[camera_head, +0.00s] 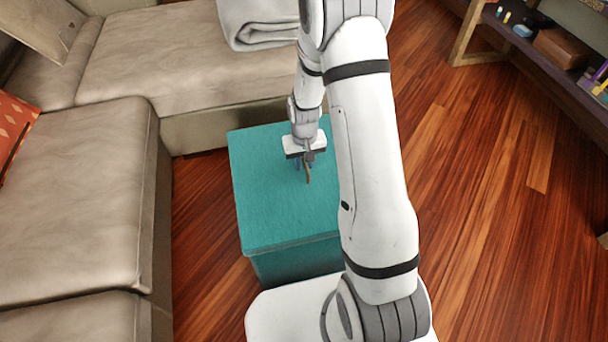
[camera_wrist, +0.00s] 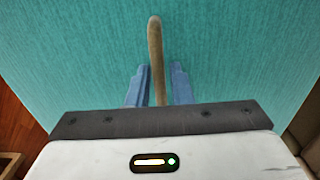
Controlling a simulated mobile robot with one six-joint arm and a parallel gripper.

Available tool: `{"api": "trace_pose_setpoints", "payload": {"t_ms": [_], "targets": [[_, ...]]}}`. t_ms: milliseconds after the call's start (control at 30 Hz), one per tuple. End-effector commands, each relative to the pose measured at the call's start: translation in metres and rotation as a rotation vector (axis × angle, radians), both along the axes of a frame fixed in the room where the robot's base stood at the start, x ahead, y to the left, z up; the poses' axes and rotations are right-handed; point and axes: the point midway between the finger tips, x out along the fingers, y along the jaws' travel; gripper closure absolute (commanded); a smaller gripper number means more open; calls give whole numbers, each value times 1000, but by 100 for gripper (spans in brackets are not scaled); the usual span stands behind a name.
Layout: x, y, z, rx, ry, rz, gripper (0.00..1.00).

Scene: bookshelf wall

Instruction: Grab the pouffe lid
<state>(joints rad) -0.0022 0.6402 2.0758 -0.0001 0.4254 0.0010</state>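The pouffe is a teal fabric box, and its lid (camera_head: 270,205) is the flat top with a seam line below it. The lid rests on the pouffe and fills most of the wrist view (camera_wrist: 245,60). A tan strap-like handle (camera_wrist: 155,50) stands out from the lid; it also shows in the head view (camera_head: 308,174). My gripper (camera_wrist: 160,80) points down at the lid. Its two blue fingers lie either side of the handle, with a small gap at the right finger, so it looks open. The handle's near end is hidden by my gripper.
A beige sofa (camera_head: 75,215) borders the pouffe at left and behind. A folded grey blanket (camera_head: 260,28) lies on the sofa. Wooden floor (camera_head: 485,200) is clear at right. A low shelf (camera_head: 560,70) with small items stands at upper right.

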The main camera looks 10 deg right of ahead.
Motion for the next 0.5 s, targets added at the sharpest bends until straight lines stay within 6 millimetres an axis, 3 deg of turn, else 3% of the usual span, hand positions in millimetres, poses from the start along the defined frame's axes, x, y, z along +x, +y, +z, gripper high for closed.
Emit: {"api": "trace_pose_setpoints", "payload": {"t_ms": [233,500], "targets": [[0,0,0,0,0,0,100],[0,-1,0,0,0,-1,100]]}}
